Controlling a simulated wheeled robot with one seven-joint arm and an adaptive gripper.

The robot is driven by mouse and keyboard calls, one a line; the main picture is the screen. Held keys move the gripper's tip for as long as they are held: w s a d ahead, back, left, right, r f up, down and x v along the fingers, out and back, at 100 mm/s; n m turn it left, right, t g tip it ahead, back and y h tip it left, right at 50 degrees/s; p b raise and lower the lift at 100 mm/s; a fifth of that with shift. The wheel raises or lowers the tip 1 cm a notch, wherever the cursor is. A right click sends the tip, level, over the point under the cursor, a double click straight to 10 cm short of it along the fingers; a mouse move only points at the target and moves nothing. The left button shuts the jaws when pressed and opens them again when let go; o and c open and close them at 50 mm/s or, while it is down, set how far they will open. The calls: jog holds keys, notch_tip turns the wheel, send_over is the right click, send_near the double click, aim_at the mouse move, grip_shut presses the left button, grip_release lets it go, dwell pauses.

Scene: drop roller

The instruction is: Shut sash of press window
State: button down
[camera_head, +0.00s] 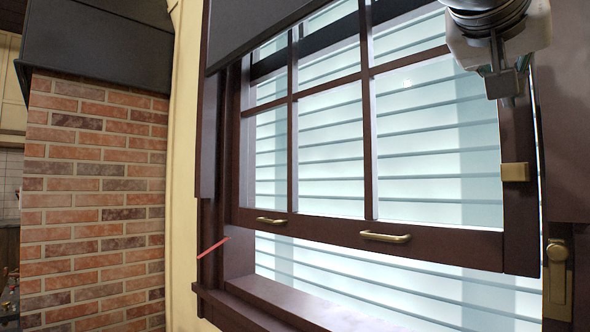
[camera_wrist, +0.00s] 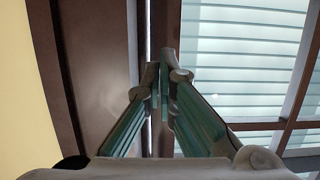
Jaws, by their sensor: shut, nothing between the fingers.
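The dark brown window sash (camera_head: 330,228) has several panes and two brass handles (camera_head: 385,237) on its bottom rail. An open gap shows between this rail and the sill (camera_head: 262,300). A thin bright gap also runs along the sash's right side. My gripper (camera_head: 508,98) is at the upper right, in front of the sash's right stile. In the wrist view my gripper (camera_wrist: 163,75) is shut and empty, with its fingertips pointing at dark wood beside a narrow bright slit. I cannot tell whether the tips touch the wood.
A brass catch (camera_head: 515,172) sits on the right stile, and a brass latch (camera_head: 557,270) on the right frame. A dark panel (camera_head: 260,25) covers the upper left. A thin red bar (camera_head: 213,247) sticks out at left. A brick column (camera_head: 95,200) stands farther left.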

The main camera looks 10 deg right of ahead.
aim_at(521, 124)
jog(key=x, duration=1)
jog(key=shift+w+d, duration=0.1)
jog(key=shift+d, duration=0.05)
notch_tip(521, 124, down, 3)
jog(key=shift+r+b, duration=0.25)
jog(key=shift+b, duration=0.45)
jog(key=shift+f, duration=0.6)
jog(key=shift+f, duration=0.15)
notch_tip(521, 124, down, 13)
jog(key=b, duration=1.3)
jog(key=shift+r+b, duration=0.25)
jog(key=shift+b, duration=0.1)
jog(key=shift+r, duration=0.1)
